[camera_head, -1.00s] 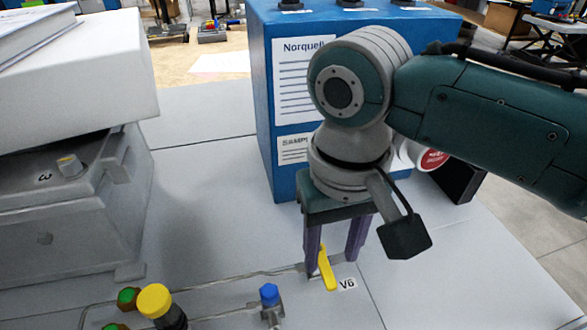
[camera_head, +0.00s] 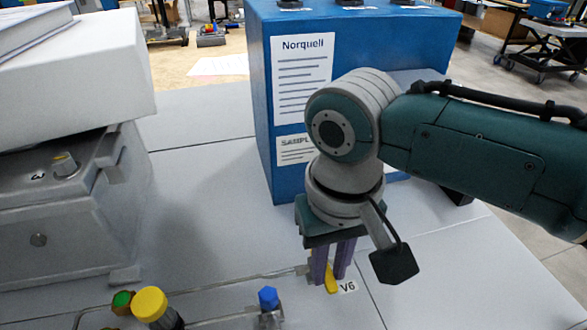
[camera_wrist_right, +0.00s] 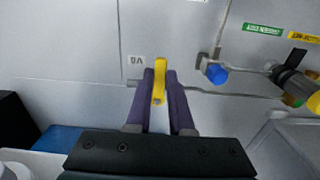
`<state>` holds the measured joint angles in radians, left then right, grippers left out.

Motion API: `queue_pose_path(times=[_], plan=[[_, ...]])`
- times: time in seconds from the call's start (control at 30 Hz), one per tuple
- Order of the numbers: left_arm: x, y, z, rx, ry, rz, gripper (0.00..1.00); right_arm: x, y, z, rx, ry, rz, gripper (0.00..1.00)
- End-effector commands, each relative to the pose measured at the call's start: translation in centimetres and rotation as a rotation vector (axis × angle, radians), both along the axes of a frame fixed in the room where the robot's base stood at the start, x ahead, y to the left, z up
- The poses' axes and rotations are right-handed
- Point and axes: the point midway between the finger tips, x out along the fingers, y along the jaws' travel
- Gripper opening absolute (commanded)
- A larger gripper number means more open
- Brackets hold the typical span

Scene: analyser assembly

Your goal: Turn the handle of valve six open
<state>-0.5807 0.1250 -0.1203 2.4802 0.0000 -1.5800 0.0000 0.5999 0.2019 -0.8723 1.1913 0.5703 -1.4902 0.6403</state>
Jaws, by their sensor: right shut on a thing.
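The yellow handle of valve six (camera_head: 331,284) shows low in the head view, beside the V6 label (camera_head: 348,287). My right gripper (camera_head: 331,277) is over it with its purple fingers closed in on the handle. The right wrist view shows the yellow handle (camera_wrist_right: 159,82) between the two fingertips (camera_wrist_right: 159,95), with the V6 label (camera_wrist_right: 136,60) to its left. The fingers hide part of the handle and the valve body. My left gripper is not in view.
A blue cabinet (camera_head: 262,110) stands behind my right arm. A grey instrument (camera_head: 60,225) is at the left. A blue-capped valve (camera_head: 268,298) and a yellow-capped part (camera_head: 149,303) sit on the piping left of the handle. Tabletop behind them is bare.

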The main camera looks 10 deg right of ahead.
Motion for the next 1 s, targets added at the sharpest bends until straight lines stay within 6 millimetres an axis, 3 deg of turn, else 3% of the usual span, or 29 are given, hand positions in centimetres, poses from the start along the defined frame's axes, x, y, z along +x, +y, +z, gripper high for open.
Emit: queue_pose_path(times=[0.63, 1.0], plan=[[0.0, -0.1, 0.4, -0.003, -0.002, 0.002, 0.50, 0.0, -0.2, 0.1, -0.001, 0.001, 0.037, 0.00], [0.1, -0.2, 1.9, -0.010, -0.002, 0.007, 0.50, 0.2, -1.2, 0.2, -0.001, 0.003, 0.286, 0.00]])
